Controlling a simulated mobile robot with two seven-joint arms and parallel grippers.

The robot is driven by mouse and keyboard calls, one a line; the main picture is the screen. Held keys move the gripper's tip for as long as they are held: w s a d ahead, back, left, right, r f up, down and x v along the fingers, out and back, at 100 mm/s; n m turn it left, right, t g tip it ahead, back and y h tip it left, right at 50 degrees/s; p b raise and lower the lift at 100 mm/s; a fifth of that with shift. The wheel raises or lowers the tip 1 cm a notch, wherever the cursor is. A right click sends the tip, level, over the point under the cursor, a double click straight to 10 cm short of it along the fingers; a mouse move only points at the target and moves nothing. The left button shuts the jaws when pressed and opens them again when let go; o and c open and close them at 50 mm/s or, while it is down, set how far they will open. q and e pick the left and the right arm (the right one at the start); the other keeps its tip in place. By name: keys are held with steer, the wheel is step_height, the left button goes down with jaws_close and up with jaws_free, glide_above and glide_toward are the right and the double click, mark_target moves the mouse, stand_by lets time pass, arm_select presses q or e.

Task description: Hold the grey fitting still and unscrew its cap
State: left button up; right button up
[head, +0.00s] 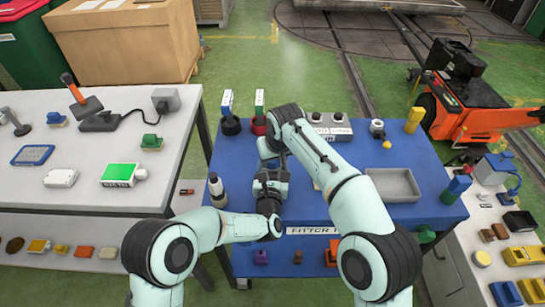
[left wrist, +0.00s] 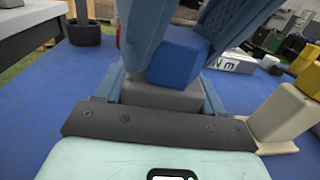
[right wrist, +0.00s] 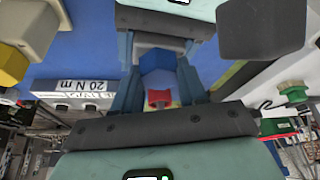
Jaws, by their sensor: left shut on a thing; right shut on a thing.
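The grey fitting (left wrist: 168,97) stands upright over the blue table in the left wrist view, with a blue cap (left wrist: 175,62) on top. My left gripper (left wrist: 165,100) is shut on the grey body, one finger on each side. My right gripper (right wrist: 158,78) comes in from the opposite side and is shut on the blue cap (right wrist: 158,62). In the head view both grippers meet near the middle of the blue table, my right one (head: 277,160) over the fitting. My arms hide the fitting and cap there. The cap's thread is not visible.
A white table (head: 90,190) stands left. A red piece (right wrist: 160,97) shows between my right fingers; I cannot tell its distance.

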arm_select(q)
steer(key=shift+r, duration=0.1)
arm_select(e)
steer(key=shift+n+y, duration=0.3)
steer(key=shift+n, duration=0.3)
steer(key=shift+n, duration=0.6)
steer(key=shift+r, duration=1.5)
steer(key=shift+r, duration=2.5)
arm_select(q)
steer(key=o, duration=1.6)
